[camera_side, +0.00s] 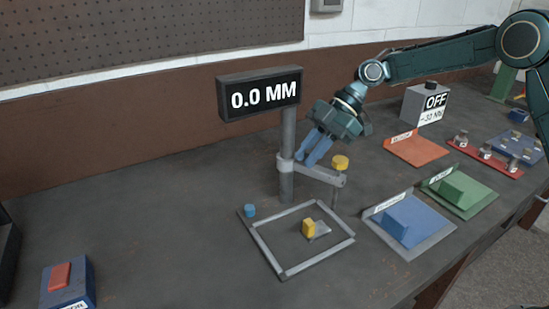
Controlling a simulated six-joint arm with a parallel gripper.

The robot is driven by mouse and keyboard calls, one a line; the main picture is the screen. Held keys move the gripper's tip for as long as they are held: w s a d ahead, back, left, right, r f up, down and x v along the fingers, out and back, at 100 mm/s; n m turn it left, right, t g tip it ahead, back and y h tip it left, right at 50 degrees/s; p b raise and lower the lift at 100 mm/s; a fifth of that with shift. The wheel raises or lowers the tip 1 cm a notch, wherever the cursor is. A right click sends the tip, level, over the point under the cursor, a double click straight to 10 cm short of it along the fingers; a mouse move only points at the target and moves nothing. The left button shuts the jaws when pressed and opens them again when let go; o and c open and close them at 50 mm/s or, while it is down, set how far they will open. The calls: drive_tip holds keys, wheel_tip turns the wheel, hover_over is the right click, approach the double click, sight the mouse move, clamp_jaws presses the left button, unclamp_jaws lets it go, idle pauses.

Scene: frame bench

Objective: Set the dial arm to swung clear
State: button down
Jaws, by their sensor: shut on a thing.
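The dial arm (325,175) is a grey bar that reaches right from a collar on an upright grey post (287,190). A yellow knob (340,162) tops its outer end, with a thin stem hanging below. The bar stands over the back of a grey square frame (270,249). My gripper (307,160) comes down from the upper right, with its blue fingers at the bar between post and knob. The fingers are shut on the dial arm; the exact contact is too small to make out.
A display (260,93) on the post reads 0.0 MM. A yellow block (309,228) lies inside the frame, and a blue peg (250,211) stands at its corner. Blue (412,228), green (462,193) and orange (417,150) trays lie right. A red-button box (68,284) sits front left.

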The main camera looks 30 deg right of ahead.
drive_tip(key=shift+w+d+n+g, duration=0.35)
drive_tip(key=shift+n+g, duration=0.35)
drive_tip(key=shift+n, duration=0.5)
drive_tip(key=shift+r, duration=0.1)
drive_tip(key=c, duration=1.6)
unclamp_jaws()
drive_tip(key=shift+d, duration=0.1)
drive_tip(key=shift+o, duration=0.2)
drive_tip(key=shift+s+m, duration=0.2)
drive_tip(key=shift+m, duration=0.2)
